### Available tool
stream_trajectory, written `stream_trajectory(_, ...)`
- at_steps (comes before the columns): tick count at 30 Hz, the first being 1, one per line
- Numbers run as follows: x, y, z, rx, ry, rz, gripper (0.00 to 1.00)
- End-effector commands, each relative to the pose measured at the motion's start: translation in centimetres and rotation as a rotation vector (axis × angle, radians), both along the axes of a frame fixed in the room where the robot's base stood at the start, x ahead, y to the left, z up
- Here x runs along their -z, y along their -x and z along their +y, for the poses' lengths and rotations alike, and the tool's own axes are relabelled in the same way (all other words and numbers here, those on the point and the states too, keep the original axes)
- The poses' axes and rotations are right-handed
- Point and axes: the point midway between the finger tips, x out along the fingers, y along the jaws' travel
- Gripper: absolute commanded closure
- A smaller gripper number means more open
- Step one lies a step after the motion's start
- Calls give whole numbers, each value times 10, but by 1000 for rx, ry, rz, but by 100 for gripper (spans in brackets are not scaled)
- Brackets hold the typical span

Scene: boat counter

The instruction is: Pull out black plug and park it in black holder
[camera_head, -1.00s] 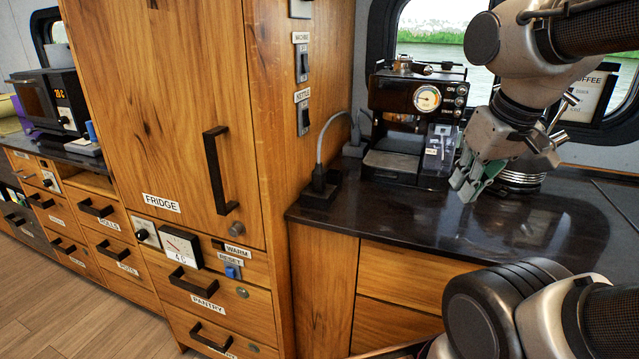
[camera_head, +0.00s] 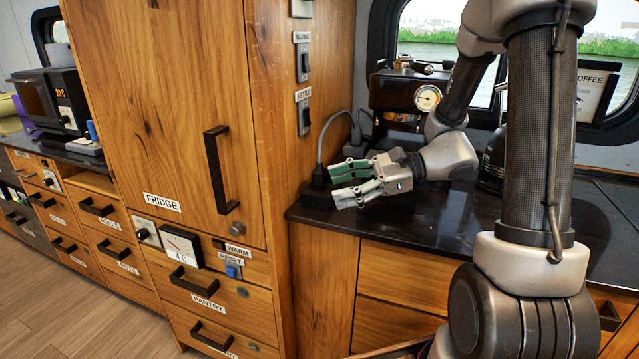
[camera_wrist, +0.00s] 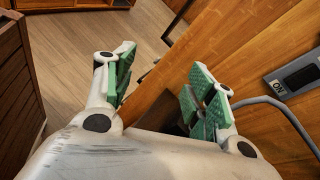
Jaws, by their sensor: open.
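The black plug (camera_head: 320,177) stands upright at the counter's left end, with a grey cable arching up from its top. It is seated in or on a low black block (camera_head: 317,198); I cannot tell whether this block is the black holder. My gripper (camera_head: 338,183) is open and level, pointing left, with its green-padded fingertips close to the plug's right side. Contact cannot be told. In the wrist view, my gripper (camera_wrist: 163,75) is spread apart with no held object visible. The grey cable (camera_wrist: 272,103) runs right of the fingers there, and the plug is mostly hidden.
The wooden fridge cabinet (camera_head: 288,135) rises directly left of the plug. A coffee machine (camera_head: 395,95) stands behind my gripper, partly hidden by my arm. Wall switches (camera_head: 304,117) sit above. The dark counter (camera_head: 410,215) is clear in front.

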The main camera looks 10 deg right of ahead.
Motion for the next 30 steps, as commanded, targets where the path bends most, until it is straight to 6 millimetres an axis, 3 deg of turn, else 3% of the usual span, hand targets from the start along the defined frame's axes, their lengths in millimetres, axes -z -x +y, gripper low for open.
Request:
stream_trajectory(1,9,-24,-7,87,-86,53,45)
stream_trajectory(3,17,-53,-17,197,-191,102,45)
stream_trajectory(6,28,-84,-32,319,-301,147,45)
stream_trajectory(9,36,-102,-44,391,-365,171,45)
stream_trajectory(14,39,-115,-41,421,-391,179,45)
stream_trajectory(30,39,-154,15,420,-390,178,45)
